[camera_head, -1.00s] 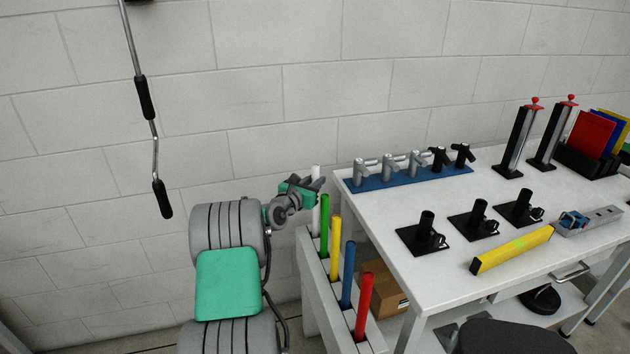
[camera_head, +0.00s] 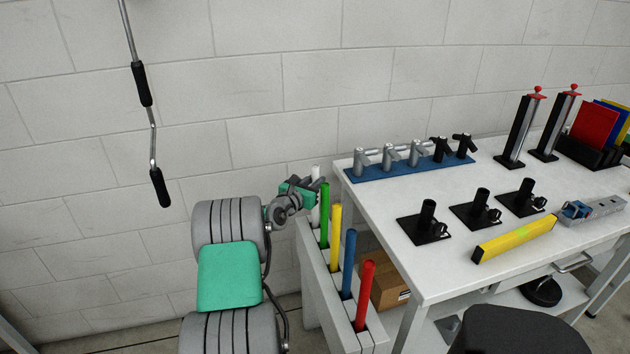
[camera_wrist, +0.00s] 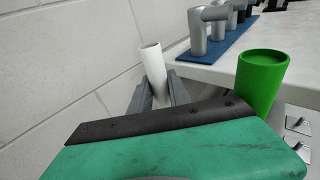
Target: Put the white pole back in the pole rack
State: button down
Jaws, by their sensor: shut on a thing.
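The white pole (camera_head: 315,205) stands upright at the far end of the pole rack (camera_head: 318,278), in line with the other poles. Its lower end appears to be in the rack's far slot, though my gripper and the green pole partly hide it. My gripper (camera_head: 312,194) is shut on the white pole near its upper part. In the wrist view the white pole (camera_wrist: 153,66) rises between the two grey fingers (camera_wrist: 158,92), its open top above them. The green pole (camera_wrist: 262,80) stands close to the right of my gripper.
Green (camera_head: 324,215), yellow (camera_head: 335,238), blue (camera_head: 348,265) and red (camera_head: 364,295) poles stand in the rack. The white workbench (camera_head: 440,270) is close on the right, with a blue fixture strip (camera_head: 408,172) at its back edge. The block wall (camera_head: 250,110) is behind.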

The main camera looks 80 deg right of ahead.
jog(key=c, duration=1.2)
grip_release()
jog(key=shift+o, duration=0.2)
jog(key=w+a+r+m+t+y+p, duration=0.2)
jog(key=w+a+m+t, duration=0.1)
jog(key=w+a, duration=0.7)
jog(key=w+a+r+m+t+y+p, duration=0.1)
jog(key=w+a+r+m+t+y, duration=0.15)
jog(key=w+a, duration=0.8)
jog(key=w+a+r+m+t+y+p, duration=0.2)
jog(key=w+a+m+y, duration=0.3)
jog(key=a, duration=0.8)
jog(key=w+a+r+m+t+y+p, duration=0.2)
jog(key=a+y, duration=0.1)
jog(key=a, duration=1.9)
jog(key=s+a+m+g+y+p, duration=0.1)
jog(key=s+a, duration=0.3)
jog(key=a, duration=0.4)
jog(key=s+a+r+m+g+y, duration=0.1)
jog(key=s+a+y, duration=0.1)
jog(key=s+a, duration=0.3)
jog(key=a, duration=0.4)
jog(key=shift+s+y+p, duration=0.15)
jog(key=shift+y+p, duration=0.2)
